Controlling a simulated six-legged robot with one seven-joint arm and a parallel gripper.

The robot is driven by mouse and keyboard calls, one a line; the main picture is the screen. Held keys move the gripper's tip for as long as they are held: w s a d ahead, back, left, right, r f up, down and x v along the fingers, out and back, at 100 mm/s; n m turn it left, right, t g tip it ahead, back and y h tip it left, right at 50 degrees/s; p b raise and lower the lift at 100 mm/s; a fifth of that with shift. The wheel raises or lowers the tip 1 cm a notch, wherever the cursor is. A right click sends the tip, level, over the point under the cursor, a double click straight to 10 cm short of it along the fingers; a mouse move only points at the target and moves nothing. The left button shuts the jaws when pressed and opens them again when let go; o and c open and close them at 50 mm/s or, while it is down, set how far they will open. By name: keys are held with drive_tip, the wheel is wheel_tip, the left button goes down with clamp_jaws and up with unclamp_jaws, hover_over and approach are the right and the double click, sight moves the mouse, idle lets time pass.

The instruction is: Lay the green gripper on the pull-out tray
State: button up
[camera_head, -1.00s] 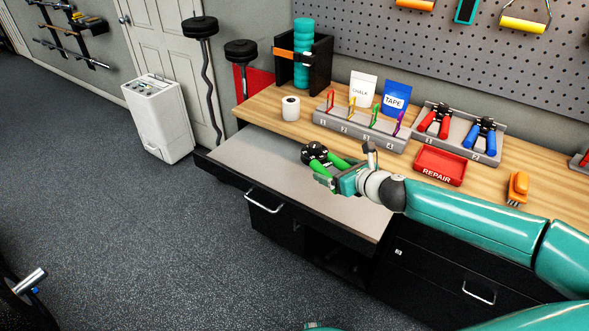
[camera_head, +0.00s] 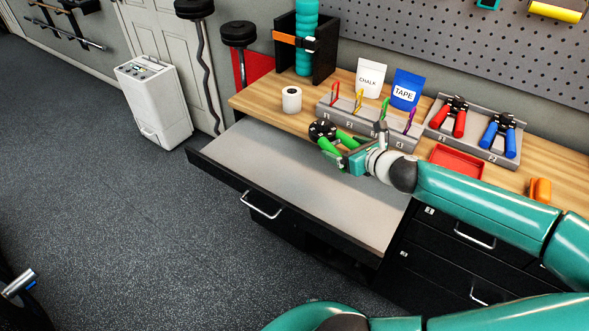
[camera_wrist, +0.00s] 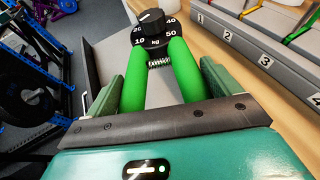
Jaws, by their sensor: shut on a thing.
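The green gripper (camera_head: 330,143) is a hand-grip trainer with two green handles, a spring and a black dial. My gripper (camera_head: 350,160) is shut on its green handles and holds it over the back part of the pull-out tray (camera_head: 290,185). In the wrist view the green gripper (camera_wrist: 160,65) lies between my two jaws, with the dial pointing away from me and the spring between the handles. The tray is a grey, bare surface pulled out below the wooden bench top. Whether the green gripper touches anything below cannot be told.
A numbered grey rack (camera_head: 360,125) with coloured clips stands behind my gripper. A red bin (camera_head: 457,162) and a rack with red and blue grippers (camera_head: 475,130) are to the right. A white roll (camera_head: 291,99) stands at the left. The tray's front and left are clear.

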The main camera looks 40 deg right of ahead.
approach(330, 184)
drive_tip(key=w, duration=0.5)
drive_tip(key=shift+w+d+r, duration=0.2)
drive_tip(key=shift+w+r, duration=0.05)
drive_tip(key=shift+r, duration=0.05)
drive_tip(key=x, duration=0.4)
drive_tip(key=shift+w+r, duration=0.15)
